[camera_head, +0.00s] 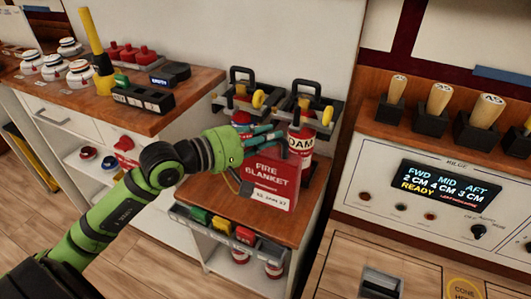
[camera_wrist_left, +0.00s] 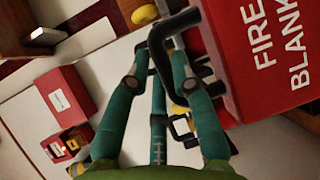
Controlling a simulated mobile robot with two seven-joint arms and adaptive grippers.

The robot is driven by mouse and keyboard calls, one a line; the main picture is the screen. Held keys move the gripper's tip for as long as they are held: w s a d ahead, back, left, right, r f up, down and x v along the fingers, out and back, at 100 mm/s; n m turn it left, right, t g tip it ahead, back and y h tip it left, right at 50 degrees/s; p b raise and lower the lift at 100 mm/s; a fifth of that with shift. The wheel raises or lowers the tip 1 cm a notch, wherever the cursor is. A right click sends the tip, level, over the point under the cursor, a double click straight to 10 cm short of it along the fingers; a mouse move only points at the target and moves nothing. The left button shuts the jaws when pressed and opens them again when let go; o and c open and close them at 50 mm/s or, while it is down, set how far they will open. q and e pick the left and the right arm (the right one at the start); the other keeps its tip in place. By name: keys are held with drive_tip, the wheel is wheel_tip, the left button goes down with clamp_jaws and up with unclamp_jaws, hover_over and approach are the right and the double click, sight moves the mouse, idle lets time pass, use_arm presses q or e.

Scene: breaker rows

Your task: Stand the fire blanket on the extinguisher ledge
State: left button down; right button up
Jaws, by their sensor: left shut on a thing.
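The fire blanket (camera_head: 268,182) is a red box with white lettering and a pale tag along its bottom. It is upright and slightly tilted in the head view; its red face also shows at the right of the wrist view (camera_wrist_left: 275,60). My left gripper (camera_head: 272,132) is shut on its dark handle, with the fingers closing around the black bar in the wrist view (camera_wrist_left: 165,45). The blanket is in front of the extinguishers (camera_head: 300,142), over the wooden-topped ledge (camera_head: 215,192). I cannot tell whether its bottom touches the wood. My right gripper is not in view.
Black brackets with yellow knobs (camera_head: 325,115) stand behind the blanket. Coloured blocks (camera_head: 220,224) line a rail at the ledge's front. A higher wooden counter (camera_head: 190,90) stands left, a console with a display (camera_head: 444,185) right. Bare wood shows left of the blanket.

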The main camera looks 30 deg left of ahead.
sight(266, 155)
use_arm(q)
wheel_tip(266, 155, down, 3)
drive_tip(key=shift+f, duration=0.45)
drive_tip(key=shift+f+b, duration=0.15)
drive_tip(key=shift+b, duration=0.15)
drive_tip(key=c, duration=1.2)
unclamp_jaws()
drive_tip(key=shift+f, duration=0.1)
drive_tip(key=shift+o, duration=0.6)
